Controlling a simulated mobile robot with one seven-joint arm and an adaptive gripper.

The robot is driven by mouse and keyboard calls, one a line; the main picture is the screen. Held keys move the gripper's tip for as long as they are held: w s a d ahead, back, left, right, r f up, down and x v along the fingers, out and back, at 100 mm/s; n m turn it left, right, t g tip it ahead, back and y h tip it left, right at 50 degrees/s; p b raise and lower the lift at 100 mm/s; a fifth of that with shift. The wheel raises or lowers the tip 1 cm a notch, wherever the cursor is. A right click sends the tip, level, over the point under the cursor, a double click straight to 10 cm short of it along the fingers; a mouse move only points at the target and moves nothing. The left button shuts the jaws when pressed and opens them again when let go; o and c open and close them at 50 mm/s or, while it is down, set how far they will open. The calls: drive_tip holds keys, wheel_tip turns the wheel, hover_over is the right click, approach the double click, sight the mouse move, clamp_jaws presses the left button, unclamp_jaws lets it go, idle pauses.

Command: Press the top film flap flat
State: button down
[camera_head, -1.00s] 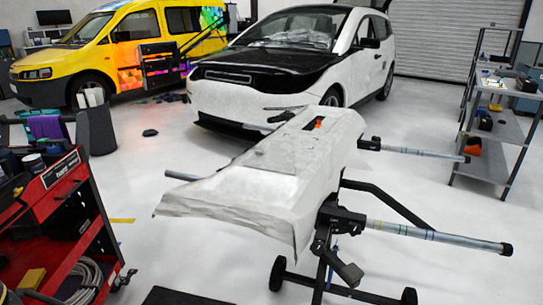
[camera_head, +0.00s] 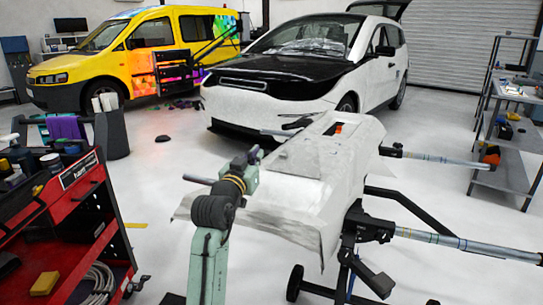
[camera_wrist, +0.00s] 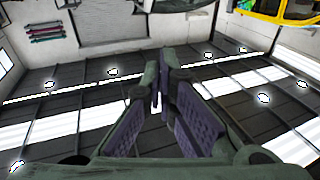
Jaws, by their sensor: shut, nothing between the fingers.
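A bumper-like panel (camera_head: 290,195) wrapped in white film lies on a stand. Its film hangs over the near edge as a loose, uneven skirt. Another film edge (camera_head: 368,135) sticks out at the panel's far right. I cannot tell which edge is the top flap. My green and black arm rises in front of the panel's left part and hides some of it. My gripper (camera_wrist: 163,88) shows in the wrist view, shut and empty, with its purple finger pads close together. The wrist view shows no panel or film near the fingers.
A small orange item (camera_head: 338,128) sits on the panel. The stand's metal bars (camera_head: 465,245) stick out to the right. A red tool cart (camera_head: 75,215) stands at left, a grey shelf (camera_head: 505,150) at right. A white car (camera_head: 310,75) and a yellow van (camera_head: 125,60) stand behind.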

drive_tip(key=shift+m+g+h, duration=0.3)
drive_tip(key=shift+g, duration=0.2)
drive_tip(key=w+d+f+p, duration=0.1)
drive_tip(key=w+d, duration=0.1)
drive_tip(key=w, duration=0.2)
drive_tip(key=w+d+f+p, duration=0.1)
drive_tip(key=w+d, duration=0.1)
drive_tip(key=w, duration=0.2)
drive_tip(key=w+d+f+p, duration=0.1)
drive_tip(key=w+d+f, duration=0.1)
drive_tip(key=w, duration=0.2)
drive_tip(key=shift+w+d, duration=0.15)
drive_tip(key=shift+w, duration=0.05)
drive_tip(key=shift+w+f, duration=0.25)
drive_tip(key=shift+f, duration=0.1)
drive_tip(key=shift+w+d+r+p, duration=0.1)
drive_tip(key=shift+w+r+p, duration=0.1)
drive_tip(key=shift+p, duration=0.5)
